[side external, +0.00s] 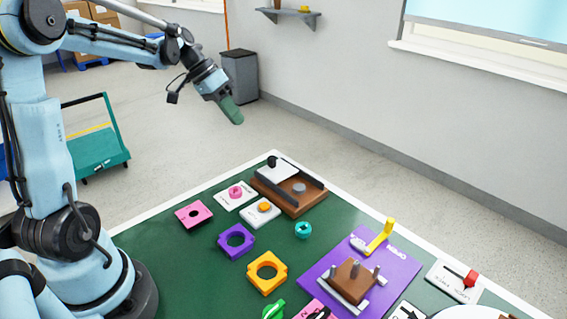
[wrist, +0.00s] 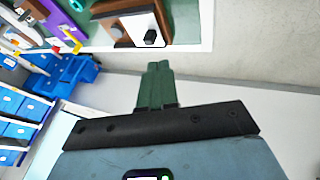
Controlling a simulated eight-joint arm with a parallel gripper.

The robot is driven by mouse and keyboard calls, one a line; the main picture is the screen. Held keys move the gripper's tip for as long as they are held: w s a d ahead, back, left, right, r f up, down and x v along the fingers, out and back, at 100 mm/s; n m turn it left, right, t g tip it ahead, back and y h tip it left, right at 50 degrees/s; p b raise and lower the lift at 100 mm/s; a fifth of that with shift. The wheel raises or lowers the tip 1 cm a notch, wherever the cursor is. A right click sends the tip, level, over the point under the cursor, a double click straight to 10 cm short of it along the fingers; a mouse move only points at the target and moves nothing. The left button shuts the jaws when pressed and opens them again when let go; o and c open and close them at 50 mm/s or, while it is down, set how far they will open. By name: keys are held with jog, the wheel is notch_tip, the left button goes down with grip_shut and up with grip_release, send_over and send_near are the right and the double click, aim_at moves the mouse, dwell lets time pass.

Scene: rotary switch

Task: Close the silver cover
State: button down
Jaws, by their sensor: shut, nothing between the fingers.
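The silver cover (side external: 277,172) is a pale plate with a black knob, at the far left end of a brown base (side external: 290,205) with dark rails. A round grey piece (side external: 299,188) lies uncovered on the base beside the plate. In the wrist view the cover (wrist: 132,30) shows at the top, with its black knob (wrist: 151,37) facing my gripper. My gripper (side external: 237,118) has green fingers, is shut and empty, and hangs well above the table, apart from the cover. Its fingers also show in the wrist view (wrist: 158,68).
The green table (side external: 190,260) holds a pink button plate (side external: 236,194), an orange button plate (side external: 261,212), a purple ring block (side external: 236,241) and a yellow ring block (side external: 267,273). A purple board (side external: 385,255) with a yellow lever stands at right. The air around my gripper is clear.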

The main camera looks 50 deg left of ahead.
jog(key=a+f+h, duration=0.1)
jog(key=a, duration=0.4)
jog(key=shift+m, duration=0.3)
jog(key=x, duration=1)
jog(key=shift+w+d+r, duration=0.15)
jog(key=shift+w, duration=0.15)
jog(key=d, duration=0.3)
jog(key=shift+w+d+f, duration=0.1)
jog(key=shift+f, duration=0.1)
jog(key=shift+d, duration=0.5)
send_near(283, 177)
jog(key=w+d+f, duration=0.1)
jog(key=d, duration=0.1)
jog(key=w+d+f, duration=0.2)
jog(key=shift+w+d+f, duration=0.15)
jog(key=shift+d+f, duration=0.1)
jog(key=shift+d, duration=0.05)
